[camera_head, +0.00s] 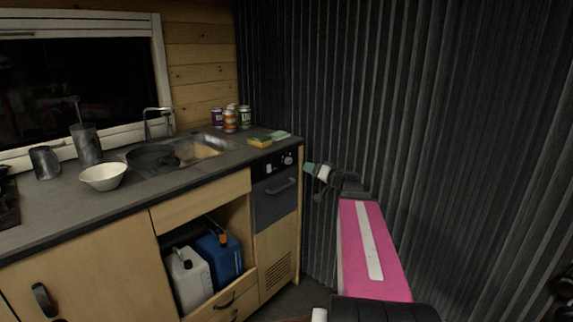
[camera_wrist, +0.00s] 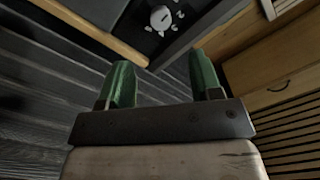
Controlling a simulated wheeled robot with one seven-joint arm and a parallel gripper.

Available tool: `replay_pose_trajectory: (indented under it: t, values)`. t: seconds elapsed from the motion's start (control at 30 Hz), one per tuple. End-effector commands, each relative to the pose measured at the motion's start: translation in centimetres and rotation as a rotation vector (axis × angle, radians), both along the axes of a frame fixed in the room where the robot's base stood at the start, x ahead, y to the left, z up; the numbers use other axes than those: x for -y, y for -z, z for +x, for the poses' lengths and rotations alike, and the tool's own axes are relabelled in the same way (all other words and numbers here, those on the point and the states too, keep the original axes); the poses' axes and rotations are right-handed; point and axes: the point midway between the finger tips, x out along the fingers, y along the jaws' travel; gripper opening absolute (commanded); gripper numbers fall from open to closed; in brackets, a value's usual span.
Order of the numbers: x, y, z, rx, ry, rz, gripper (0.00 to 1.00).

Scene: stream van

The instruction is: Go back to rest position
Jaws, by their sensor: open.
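My gripper (camera_head: 311,168) is at the end of my pink arm, in front of the dark corrugated wall and just right of the counter's end. In the wrist view its two green fingertips (camera_wrist: 163,82) are spread apart with nothing between them. The fingers point toward the dark control panel of the kitchen unit. In the head view only part of the fingers shows.
The counter (camera_head: 50,210) holds a white bowl (camera_head: 104,177), a sink (camera_head: 212,145), several jars (camera_head: 230,121) and a sponge (camera_head: 259,142). An appliance with a handle (camera_head: 281,187) stands near my gripper. The corrugated wall (camera_head: 440,120) is behind my arm.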

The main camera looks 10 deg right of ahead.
Motion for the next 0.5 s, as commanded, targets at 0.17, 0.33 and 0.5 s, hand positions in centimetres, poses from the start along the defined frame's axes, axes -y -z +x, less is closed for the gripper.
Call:
replay_pose_trajectory:
  t: [0.17, 0.33, 0.5]
  values:
    - [-1.8, 1.6, -0.5, -0.06, -0.036, -0.025, 0.59]
    - [-6.3, 6.3, -2.4, -0.243, -0.124, -0.109, 0.59]
    - [-10.8, 12.3, -5.7, -0.493, -0.205, -0.236, 0.59]
